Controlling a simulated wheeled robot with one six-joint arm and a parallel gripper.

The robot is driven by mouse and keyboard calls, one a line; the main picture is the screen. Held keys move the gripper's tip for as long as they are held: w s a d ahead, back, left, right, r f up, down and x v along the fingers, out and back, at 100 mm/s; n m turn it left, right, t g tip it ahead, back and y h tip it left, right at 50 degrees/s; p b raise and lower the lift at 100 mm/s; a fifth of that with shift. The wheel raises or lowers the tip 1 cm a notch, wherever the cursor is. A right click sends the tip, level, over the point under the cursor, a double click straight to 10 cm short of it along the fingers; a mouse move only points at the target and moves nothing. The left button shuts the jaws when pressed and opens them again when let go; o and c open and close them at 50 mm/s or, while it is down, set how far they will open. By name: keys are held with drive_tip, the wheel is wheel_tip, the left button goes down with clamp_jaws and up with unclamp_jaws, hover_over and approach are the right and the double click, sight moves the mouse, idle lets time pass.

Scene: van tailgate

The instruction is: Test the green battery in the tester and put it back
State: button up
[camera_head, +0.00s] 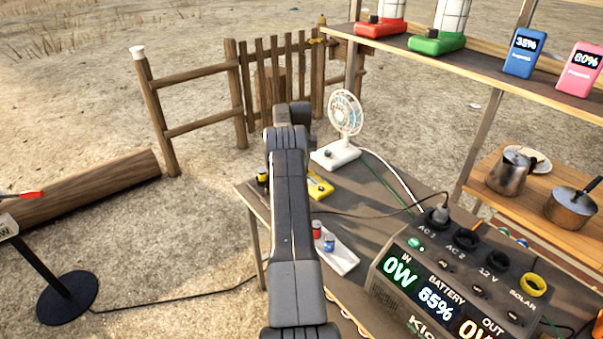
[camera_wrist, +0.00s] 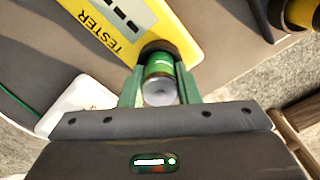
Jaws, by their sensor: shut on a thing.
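The green battery (camera_wrist: 159,67) is between the fingers of my gripper (camera_wrist: 160,88) in the wrist view, its pale flat end facing the camera. Its far end meets a dark round socket (camera_wrist: 157,47) at the edge of the yellow tester (camera_wrist: 172,22). I cannot tell how deep it sits there. The tester bears the word TESTER and small dark windows with a pale one among them. In the head view the tester (camera_head: 320,187) lies on the table beyond my arm, which hides the gripper and green battery. A white tray (camera_head: 343,263) holds a red battery (camera_head: 316,229) and a blue battery (camera_head: 329,243).
A white fan (camera_head: 346,113) stands behind the tester. A power station (camera_head: 440,285) fills the table's right side, with cables running from it. A shelf (camera_head: 480,62) with lanterns and phone-like meters hangs above. A dark and yellow object (camera_head: 262,177) stands at the table's left edge.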

drive_tip(key=shift+s+f, duration=0.1)
drive_tip(key=shift+f, duration=0.2)
drive_tip(key=o, duration=1.1)
drive_tip(key=shift+d+f, duration=0.1)
drive_tip(key=shift+d, duration=0.05)
drive_tip(key=shift+o, duration=0.2)
drive_tip(key=shift+s+a+f, duration=0.1)
drive_tip(key=shift+a, duration=0.1)
wheel_tip(320, 180, up, 15)
drive_tip(key=shift+d+b, duration=0.4)
drive_tip(key=shift+b, duration=0.05)
drive_tip(key=shift+f, duration=0.2)
drive_tip(key=f, duration=0.9)
drive_tip(key=f+p, duration=0.1)
drive_tip(key=f, duration=0.4)
drive_tip(key=shift+w+a, duration=0.2)
drive_tip(key=shift+a, duration=0.15)
drive_tip(key=shift+r+p, duration=0.4)
drive_tip(key=shift+r, duration=0.1)
